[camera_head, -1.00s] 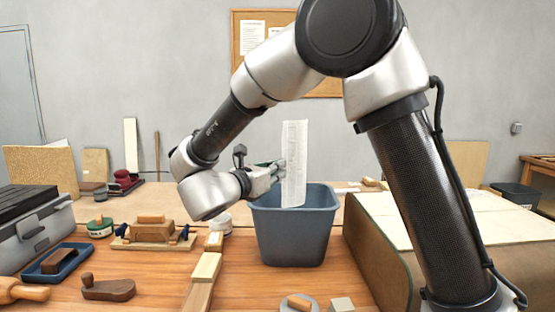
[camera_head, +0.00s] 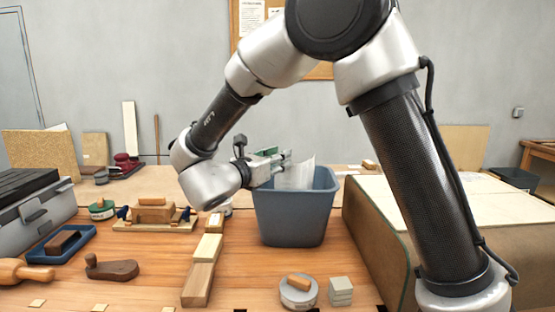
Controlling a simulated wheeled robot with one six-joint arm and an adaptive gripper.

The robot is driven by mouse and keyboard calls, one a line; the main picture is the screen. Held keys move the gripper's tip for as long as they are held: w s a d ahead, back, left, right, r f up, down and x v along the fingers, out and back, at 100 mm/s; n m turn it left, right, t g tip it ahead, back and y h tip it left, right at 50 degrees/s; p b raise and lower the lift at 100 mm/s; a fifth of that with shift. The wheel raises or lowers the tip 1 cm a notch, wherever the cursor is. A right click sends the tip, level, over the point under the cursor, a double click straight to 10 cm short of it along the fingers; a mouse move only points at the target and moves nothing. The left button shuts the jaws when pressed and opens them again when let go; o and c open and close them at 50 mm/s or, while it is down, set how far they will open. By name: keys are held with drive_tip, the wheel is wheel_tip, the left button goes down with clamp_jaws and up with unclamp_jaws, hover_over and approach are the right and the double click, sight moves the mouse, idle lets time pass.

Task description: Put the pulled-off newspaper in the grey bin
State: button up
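The pulled-off newspaper (camera_head: 296,174) is a pale, thin sheet. Its upper part shows above the near rim of the grey bin (camera_head: 294,218), and its lower part is hidden inside. The bin stands on the wooden bench. My gripper (camera_head: 288,160) is over the bin's back left part, right beside the sheet, with its fingers apart. The sheet's top edge is about level with the fingers. I cannot tell whether they still touch.
A large brown form with a pale top (camera_head: 465,205) stands close on the bin's right. Wooden blocks (camera_head: 203,270) lie front left of the bin. A round tin (camera_head: 298,292) and a small stack of blocks (camera_head: 340,290) are in front.

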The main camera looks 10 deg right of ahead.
drive_tip(key=v, duration=1.2)
idle(0.4)
